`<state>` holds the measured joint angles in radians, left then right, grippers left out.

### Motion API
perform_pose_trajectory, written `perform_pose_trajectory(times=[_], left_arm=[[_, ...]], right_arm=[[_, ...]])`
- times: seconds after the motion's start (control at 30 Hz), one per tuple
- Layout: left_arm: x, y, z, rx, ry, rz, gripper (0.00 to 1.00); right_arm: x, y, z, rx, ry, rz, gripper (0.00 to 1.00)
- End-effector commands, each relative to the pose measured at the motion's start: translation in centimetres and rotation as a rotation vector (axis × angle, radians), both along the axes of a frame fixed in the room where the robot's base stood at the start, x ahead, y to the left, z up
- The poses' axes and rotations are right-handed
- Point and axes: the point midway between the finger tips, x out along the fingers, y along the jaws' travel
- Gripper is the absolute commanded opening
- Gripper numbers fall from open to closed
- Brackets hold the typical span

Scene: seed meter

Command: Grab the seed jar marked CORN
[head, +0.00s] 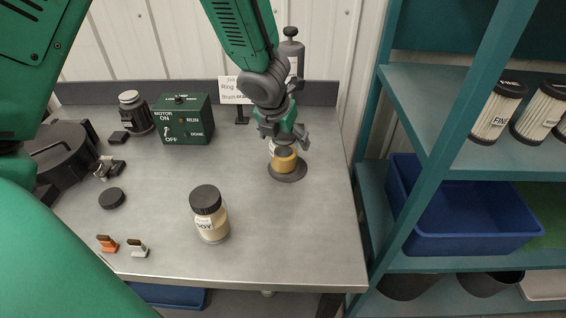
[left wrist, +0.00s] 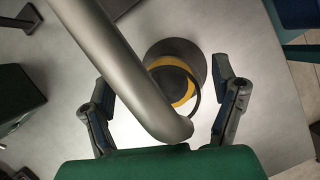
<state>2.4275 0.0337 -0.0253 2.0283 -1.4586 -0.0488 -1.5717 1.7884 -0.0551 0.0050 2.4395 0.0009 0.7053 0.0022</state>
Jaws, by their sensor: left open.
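A jar with yellow contents (head: 285,163) stands on a dark round base (head: 293,175) at the right of the bench; its label cannot be read. My left gripper (head: 284,138) is open above it, pointing down, and partly hides its top. In the left wrist view, my open fingers (left wrist: 160,80) are apart on either side, with the yellow ring of the jar (left wrist: 184,86) beyond them. A grey tube-like shape hides part of it. A second jar, dark-lidded and labelled SOY (head: 210,215), stands nearer the front. My right gripper is not in view.
Small orange (head: 107,243) and white (head: 138,248) pieces lie front left. A teal shelf (head: 430,130) with a blue bin (head: 465,225) is at right.

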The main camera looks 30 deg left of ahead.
Motion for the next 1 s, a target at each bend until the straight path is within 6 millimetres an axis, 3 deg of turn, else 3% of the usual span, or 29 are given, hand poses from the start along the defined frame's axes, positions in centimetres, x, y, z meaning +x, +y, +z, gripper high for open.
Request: perform_pose_trajectory(times=[0.2, 0.4, 0.43, 1.0], left_arm=[[0.1, -0.1, -0.2, 0.008, 0.001, 0.006, 0.77], [0.1, -0.2, -0.2, 0.008, 0.001, 0.003, 0.07], [0.1, -0.2, -0.1, 0.007, 0.001, 0.003, 0.03], [0.2, -0.4, 0.8, 0.007, -0.001, 0.005, 0.03]], right_arm=[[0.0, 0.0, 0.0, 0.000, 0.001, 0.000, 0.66], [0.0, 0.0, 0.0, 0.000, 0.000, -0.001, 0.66], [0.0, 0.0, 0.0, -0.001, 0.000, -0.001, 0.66], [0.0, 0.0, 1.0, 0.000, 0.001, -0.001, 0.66]])
